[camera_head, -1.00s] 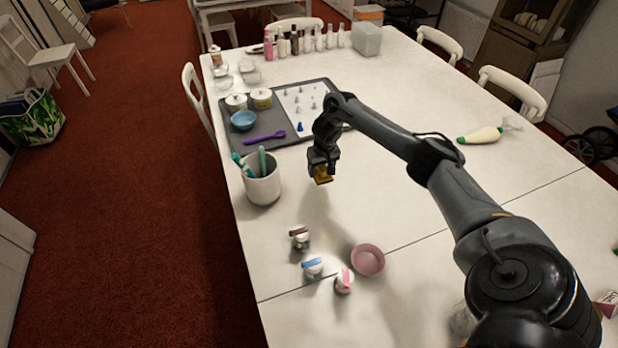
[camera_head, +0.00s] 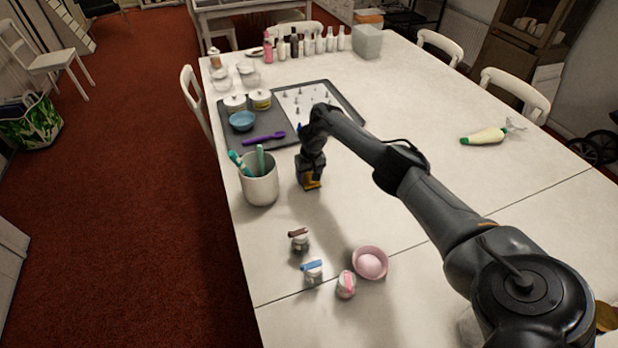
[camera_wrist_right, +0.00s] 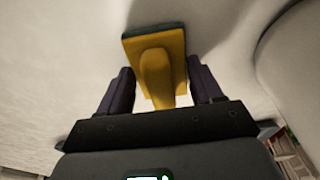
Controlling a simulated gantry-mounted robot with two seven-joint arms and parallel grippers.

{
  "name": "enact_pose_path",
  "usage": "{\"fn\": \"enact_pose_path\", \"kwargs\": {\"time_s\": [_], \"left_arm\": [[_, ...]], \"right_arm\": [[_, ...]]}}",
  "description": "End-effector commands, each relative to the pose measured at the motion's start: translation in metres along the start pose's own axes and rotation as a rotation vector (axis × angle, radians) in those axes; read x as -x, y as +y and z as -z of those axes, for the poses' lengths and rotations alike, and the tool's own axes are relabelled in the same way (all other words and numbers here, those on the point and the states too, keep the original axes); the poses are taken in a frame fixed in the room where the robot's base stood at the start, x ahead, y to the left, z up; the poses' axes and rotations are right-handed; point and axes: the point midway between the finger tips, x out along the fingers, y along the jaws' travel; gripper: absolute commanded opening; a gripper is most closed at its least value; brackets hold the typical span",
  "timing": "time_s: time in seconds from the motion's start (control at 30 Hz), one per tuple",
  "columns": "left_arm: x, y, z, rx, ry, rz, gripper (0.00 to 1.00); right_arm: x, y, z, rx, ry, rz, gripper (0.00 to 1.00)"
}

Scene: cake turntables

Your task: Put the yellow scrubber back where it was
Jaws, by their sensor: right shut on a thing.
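The yellow scrubber (camera_head: 312,182) is in my right gripper (camera_head: 311,178), which is shut on it and holds it over the white table, just right of the utensil cup. In the right wrist view the scrubber (camera_wrist_right: 158,62) has a yellow body with a dark edge along its far side. The two fingers of my right gripper (camera_wrist_right: 160,88) stand on either side of its narrow handle. I cannot tell whether the scrubber touches the table. My left gripper is not in view.
A white cup (camera_head: 261,185) with teal-handled tools stands close left of my gripper. Behind is a grey tray (camera_head: 273,146) with a purple spoon (camera_head: 264,138) and a blue bowl (camera_head: 241,121). Small jars (camera_head: 312,270) and a pink bowl (camera_head: 370,263) stand nearer. The table's right side is mostly clear.

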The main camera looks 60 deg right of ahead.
Motion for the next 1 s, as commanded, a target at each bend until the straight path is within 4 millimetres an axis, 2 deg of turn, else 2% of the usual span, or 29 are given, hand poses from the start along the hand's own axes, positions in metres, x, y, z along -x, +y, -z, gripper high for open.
{"fn": "enact_pose_path", "kwargs": {"time_s": [0.4, 0.43, 0.6, 0.87, 1.0], "left_arm": [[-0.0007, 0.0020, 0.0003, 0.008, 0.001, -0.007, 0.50], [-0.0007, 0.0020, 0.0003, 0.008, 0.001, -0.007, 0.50], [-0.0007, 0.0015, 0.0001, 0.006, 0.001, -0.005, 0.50], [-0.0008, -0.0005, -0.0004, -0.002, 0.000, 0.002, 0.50], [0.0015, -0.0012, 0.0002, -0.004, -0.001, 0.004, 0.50]], "right_arm": [[-0.0053, -0.0005, -0.0006, 0.000, 0.001, 0.001, 0.37], [-0.0058, -0.0004, -0.0007, 0.000, 0.001, 0.001, 0.67], [-0.0055, -0.0004, -0.0006, 0.000, 0.001, 0.001, 0.91], [-0.0050, -0.0002, -0.0005, 0.000, 0.001, 0.001, 0.91], [0.0020, 0.0001, 0.0004, 0.000, 0.002, 0.001, 0.91]]}}
